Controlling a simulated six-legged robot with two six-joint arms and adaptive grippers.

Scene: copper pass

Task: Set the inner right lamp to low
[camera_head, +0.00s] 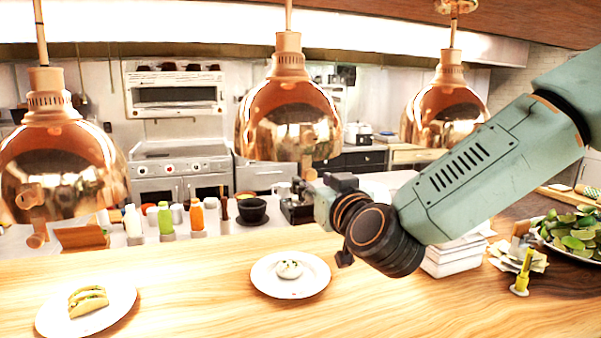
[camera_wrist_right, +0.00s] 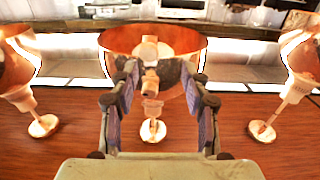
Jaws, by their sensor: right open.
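Three copper dome lamps hang in a row in the head view: a left one (camera_head: 60,160), a middle one (camera_head: 285,112) and a right one (camera_head: 445,110). I cannot tell for sure which is the inner right lamp. My right gripper (camera_head: 325,203) is by the lower right of the middle lamp. In the wrist view, which looks upside down, my right gripper (camera_wrist_right: 158,74) is open, its fingers on either side of a small copper knob (camera_wrist_right: 150,86) in front of a lamp (camera_wrist_right: 112,42). Contact is not clear. My left gripper is not in view.
Below is a wooden counter (camera_head: 200,300) with a taco plate (camera_head: 110,310) and a plate with a small bowl (camera_head: 290,275). Bottles (camera_head: 165,220) stand behind it. A lime platter (camera_head: 570,235) is at right. Other lamps flank the gripper in the wrist view.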

